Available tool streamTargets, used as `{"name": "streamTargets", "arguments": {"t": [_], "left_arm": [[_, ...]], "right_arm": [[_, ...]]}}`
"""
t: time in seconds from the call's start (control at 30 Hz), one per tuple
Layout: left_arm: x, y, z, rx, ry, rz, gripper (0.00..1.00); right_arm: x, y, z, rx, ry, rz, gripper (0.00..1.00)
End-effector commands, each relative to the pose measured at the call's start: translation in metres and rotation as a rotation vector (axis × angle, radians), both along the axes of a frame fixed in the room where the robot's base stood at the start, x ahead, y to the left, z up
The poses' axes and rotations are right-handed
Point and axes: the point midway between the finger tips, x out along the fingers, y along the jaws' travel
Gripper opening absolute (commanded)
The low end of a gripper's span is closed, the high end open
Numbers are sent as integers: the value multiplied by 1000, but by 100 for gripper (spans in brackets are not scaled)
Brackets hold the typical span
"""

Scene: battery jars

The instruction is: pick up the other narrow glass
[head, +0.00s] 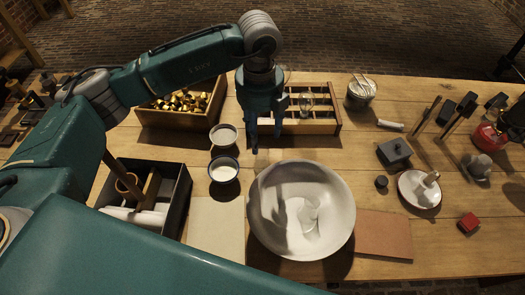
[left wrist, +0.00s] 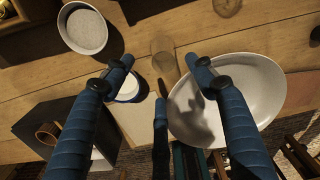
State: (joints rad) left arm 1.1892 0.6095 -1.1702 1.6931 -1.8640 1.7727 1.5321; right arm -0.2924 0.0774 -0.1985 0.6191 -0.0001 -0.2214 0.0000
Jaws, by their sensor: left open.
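My left gripper (head: 262,143) points down over the table in the head view, between the small bowls and the wooden rack. Its fingers are spread with nothing between them, and they also show in the left wrist view (left wrist: 160,85). A clear narrow glass (left wrist: 162,45) shows faintly in the left wrist view, just beyond the fingertips and apart from them. Another clear glass (left wrist: 227,7) is cut off at the top edge there. In the head view a clear glass (head: 306,103) is at the rack, right of the gripper. My right gripper is not in view.
A large white bowl (head: 335,195) stands close in front of the gripper. Two small bowls of powder (head: 223,136) (head: 223,172) are to its left. The slotted rack (head: 325,125) and a crate of brass pieces (head: 160,120) stand behind. A black box (head: 180,195) is at left.

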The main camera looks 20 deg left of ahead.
Motion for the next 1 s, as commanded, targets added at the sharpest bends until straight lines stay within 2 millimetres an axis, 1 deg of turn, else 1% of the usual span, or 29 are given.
{"name": "streamTargets", "arguments": {"t": [0.03,0.1,0.2,0.37,0.43,0.57,0.7,0.8,1.0], "left_arm": [[-2,0,-9,2,6,0,56],[-2,0,-20,2,6,1,56],[-1,0,-34,1,4,2,56],[0,0,-45,1,2,0,56],[0,-1,-51,2,3,1,56],[1,-5,-70,1,5,1,56],[2,-4,-90,2,4,1,56],[2,-5,-96,0,1,1,56],[2,-5,-97,1,1,0,56]], "right_arm": [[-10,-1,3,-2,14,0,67],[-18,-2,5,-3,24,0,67],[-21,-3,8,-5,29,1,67],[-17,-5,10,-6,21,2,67],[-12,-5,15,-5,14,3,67],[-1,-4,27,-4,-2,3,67],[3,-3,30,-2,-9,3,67],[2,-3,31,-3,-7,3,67],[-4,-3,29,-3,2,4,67]]}}
